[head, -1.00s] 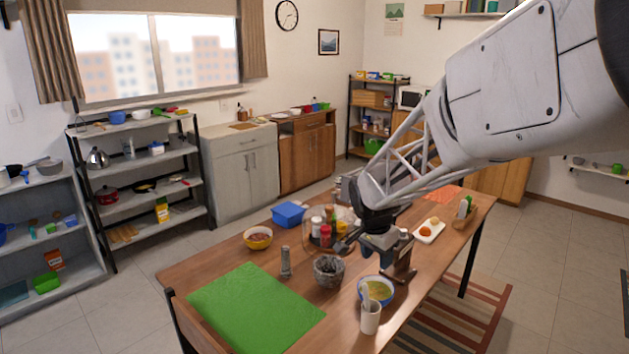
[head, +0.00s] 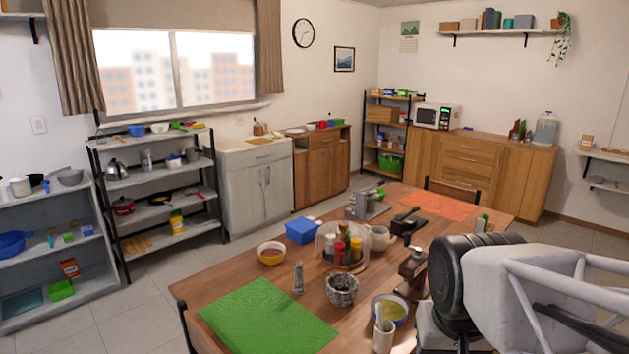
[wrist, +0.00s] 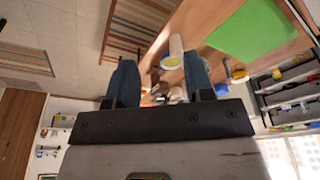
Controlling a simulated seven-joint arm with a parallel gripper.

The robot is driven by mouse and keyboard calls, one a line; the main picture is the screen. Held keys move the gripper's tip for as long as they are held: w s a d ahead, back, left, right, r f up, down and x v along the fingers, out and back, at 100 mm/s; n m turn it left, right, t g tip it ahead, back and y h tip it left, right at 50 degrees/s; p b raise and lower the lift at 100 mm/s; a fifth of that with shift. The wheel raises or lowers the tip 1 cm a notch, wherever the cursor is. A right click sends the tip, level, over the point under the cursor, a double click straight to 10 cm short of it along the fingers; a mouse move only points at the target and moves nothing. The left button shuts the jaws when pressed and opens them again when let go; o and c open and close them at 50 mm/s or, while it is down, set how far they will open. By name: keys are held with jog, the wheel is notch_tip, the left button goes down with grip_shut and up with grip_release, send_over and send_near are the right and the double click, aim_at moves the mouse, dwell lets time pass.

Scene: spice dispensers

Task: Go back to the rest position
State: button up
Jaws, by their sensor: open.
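My gripper (wrist: 157,85) is open and empty in the wrist view, its two blue-grey fingers apart with nothing between them. In the head view my arm is at the lower right, in front of the table's right side, and the fingers cannot be made out there. The wooden table (head: 190,287) holds a rack of spice dispensers (head: 345,246), a stone mortar (head: 342,290), a grey pestle-like piece (head: 298,278) and a bowl of yellow food (head: 390,309). A white cup (head: 384,337) stands at the table's near edge.
A green mat (head: 266,318) covers the table's near left. A blue box (head: 301,231) and a yellow bowl (head: 271,253) stand near the far left edge. Shelves (head: 160,200) line the left wall. A chair (head: 455,190) stands behind the table.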

jog(key=shift+s+f+n, duration=0.2)
jog(key=shift+s+n, duration=0.3)
jog(key=shift+s, duration=0.9)
dwell(1.0)
